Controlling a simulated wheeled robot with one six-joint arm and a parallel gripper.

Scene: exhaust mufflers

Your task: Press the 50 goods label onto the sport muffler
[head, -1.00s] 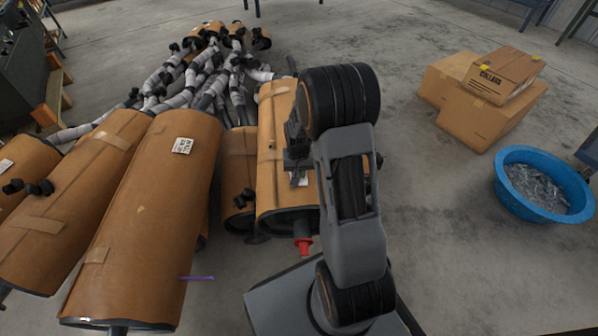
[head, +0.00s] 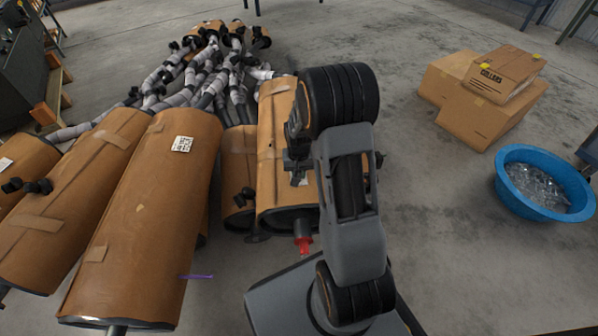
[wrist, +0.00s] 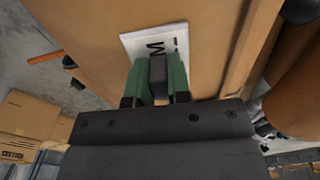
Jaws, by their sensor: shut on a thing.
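My gripper (wrist: 158,72), with green fingers, is shut on a small dark block at a white label (wrist: 181,45) with dark print, part of which reads like an M. The label lies close along the brown wrapped side of a muffler (wrist: 95,20); I cannot tell whether it touches all over. The fingers hide its lower middle. In the head view my gripper (head: 297,165) is at the right side of this muffler (head: 270,150), partly hidden by my arm. A bit of white shows beside the fingers. I cannot read whether this muffler is the sport one.
Several brown-wrapped mufflers lie on the left, one bearing a white printed label (head: 182,144). A red piece (head: 303,245) sits at the near end of the muffler by my gripper.

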